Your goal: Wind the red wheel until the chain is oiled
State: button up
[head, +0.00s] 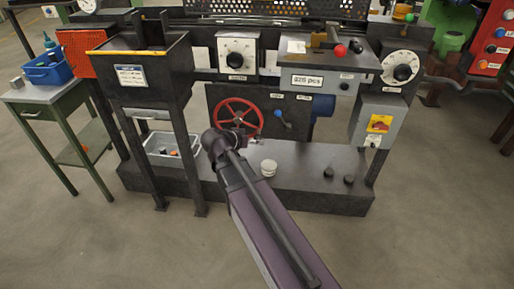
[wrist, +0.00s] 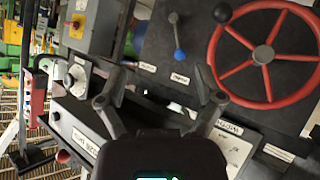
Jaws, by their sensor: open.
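The red wheel (head: 238,114) is a spoked handwheel on the dark front panel of the machine. In the wrist view the red wheel (wrist: 263,54) is large at the upper right, its rim complete except where the picture edge is close. My gripper (wrist: 163,95) is open, with its two fingers apart and nothing between them. It is beside the wheel, and its right finger appears just below and left of the rim; I cannot tell whether they touch. In the head view my arm's end covers the area just below the wheel. I cannot make out a chain in either view.
A blue-knobbed lever (head: 281,118) sits right of the wheel; it also shows in the wrist view (wrist: 179,52). A grey switch box (head: 378,122) is further right. A crate (head: 171,148) stands under the hopper at left. The floor in front is clear.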

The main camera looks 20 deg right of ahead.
aim_at(257, 137)
jog(key=w+a+f+m+t+h+b, duration=0.3)
jog(key=w+f+b, duration=0.4)
jog(key=b, duration=1.4)
notch_tip(257, 137, down, 6)
jog(key=shift+w+a+r+t+h, duration=0.15)
jog(key=shift+a+t+h, duration=0.35)
jog(key=shift+t+h, duration=0.5)
jog(key=shift+w+d, duration=0.1)
jog(key=x, duration=1.3)
jog(key=shift+w+d, duration=0.15)
jog(key=shift+w, duration=0.25)
grip_shut()
